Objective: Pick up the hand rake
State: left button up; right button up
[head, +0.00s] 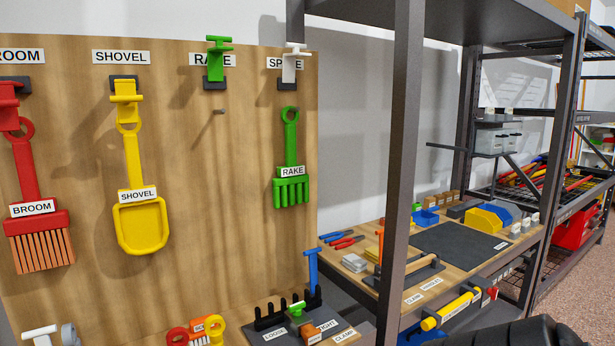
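The green hand rake (291,185) hangs upright, tines down, on the wooden tool board (190,200) near its right edge. Its ring handle is at the top and a white RAKE label is on its head. It is below the white hook (293,66) labelled as a spade; what holds the ring is too small to tell. The green hook (216,60) under the RAKE label has no tool below it, only a bare peg (217,112). Neither of my grippers shows in the head view.
A red broom (27,180) and a yellow shovel (133,175) hang left of the rake. A dark steel shelf post (400,150) stands to its right. Small tools and a rack (290,318) lie below. A dark rounded part, perhaps my arm, shows at bottom right.

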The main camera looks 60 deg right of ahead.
aim_at(292, 174)
jog(key=z, duration=1.8)
